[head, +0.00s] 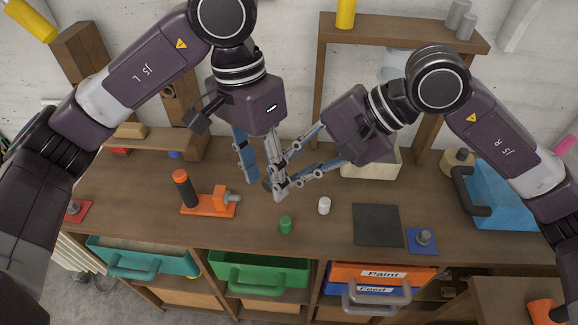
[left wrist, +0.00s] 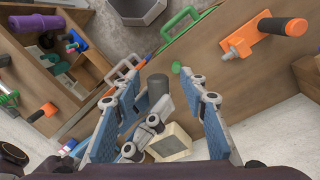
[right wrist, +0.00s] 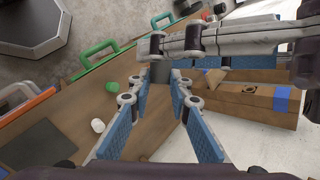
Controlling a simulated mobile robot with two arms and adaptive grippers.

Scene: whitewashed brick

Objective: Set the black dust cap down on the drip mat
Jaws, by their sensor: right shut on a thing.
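The black dust cap (right wrist: 160,73) is a dark cylinder gripped between the fingertips of my right gripper (right wrist: 158,80). In the left wrist view the cap (left wrist: 157,86) stands between the spread fingers of my left gripper (left wrist: 160,90), apart from both pads as far as I can see. In the head view my left gripper (head: 264,180) is open, and both grippers meet above the table, largely hiding the cap. The drip mat (head: 377,225) is a flat dark grey square at the right front of the tabletop, with nothing on it.
A green cap (head: 285,225) and a white cap (head: 324,205) stand between the grippers and the mat. A blue plate with a knob (head: 422,240) lies beside the mat. An orange fixture (head: 208,204) is at left; a cream bin (head: 371,164) is behind.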

